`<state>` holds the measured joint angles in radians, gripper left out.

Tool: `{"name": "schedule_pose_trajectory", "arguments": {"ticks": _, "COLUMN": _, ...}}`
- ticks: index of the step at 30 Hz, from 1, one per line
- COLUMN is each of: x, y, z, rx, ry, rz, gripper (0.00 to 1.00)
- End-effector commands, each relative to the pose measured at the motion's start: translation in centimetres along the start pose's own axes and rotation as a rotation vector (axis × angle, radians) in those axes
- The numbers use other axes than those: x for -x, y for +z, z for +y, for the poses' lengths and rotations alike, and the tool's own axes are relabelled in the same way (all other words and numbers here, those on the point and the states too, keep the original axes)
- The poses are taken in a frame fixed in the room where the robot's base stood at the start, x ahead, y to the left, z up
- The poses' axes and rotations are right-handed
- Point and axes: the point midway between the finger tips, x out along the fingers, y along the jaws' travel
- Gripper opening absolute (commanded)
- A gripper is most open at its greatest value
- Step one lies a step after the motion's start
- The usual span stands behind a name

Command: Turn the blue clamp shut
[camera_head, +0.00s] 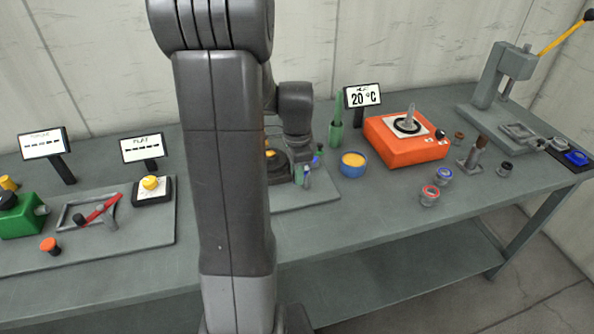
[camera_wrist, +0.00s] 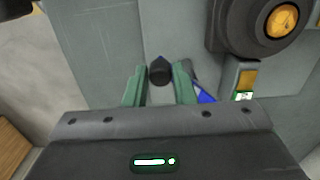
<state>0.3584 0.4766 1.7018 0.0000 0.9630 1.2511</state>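My gripper (camera_wrist: 160,72) points down over the plate on the bench, with its green fingers on either side of a dark knob. Narrow gaps seem to show between the knob (camera_wrist: 160,71) and both fingers, so it looks open. A blue part (camera_wrist: 204,95), probably of the blue clamp, shows just right of the right finger in the wrist view, partly hidden by my gripper. In the head view my gripper (camera_head: 303,177) is low over the plate, with a small blue part (camera_head: 317,160) beside it. My arm hides most of the clamp there.
A dark round device with an orange centre (camera_wrist: 283,19) stands close at the right in the wrist view. The front bench edge is clear.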

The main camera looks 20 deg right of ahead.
Motion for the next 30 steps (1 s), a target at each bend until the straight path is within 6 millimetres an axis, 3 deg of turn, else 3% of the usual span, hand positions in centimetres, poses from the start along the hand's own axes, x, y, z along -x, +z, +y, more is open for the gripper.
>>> {"name": "schedule_pose_trajectory", "arguments": {"ticks": 1, "x": 0.0, "y": 0.0, "z": 0.0, "rx": 0.000, "ry": 0.000, "rz": 0.000, "gripper": 0.13}}
{"name": "schedule_pose_trajectory", "arguments": {"ticks": 3, "x": 0.0, "y": 0.0, "z": 0.0, "rx": 0.000, "ry": 0.000, "rz": 0.000, "gripper": 0.00}}
{"name": "schedule_pose_trajectory", "arguments": {"ticks": 17, "x": 0.0, "y": -0.4, "z": 0.3, "rx": 0.093, "ry": 0.000, "rz": 0.000, "gripper": 0.00}}
{"name": "schedule_pose_trajectory", "arguments": {"ticks": 30, "x": 0.0, "y": -2.2, "z": 1.3, "rx": 0.467, "ry": 0.000, "rz": 0.000, "gripper": 0.00}}
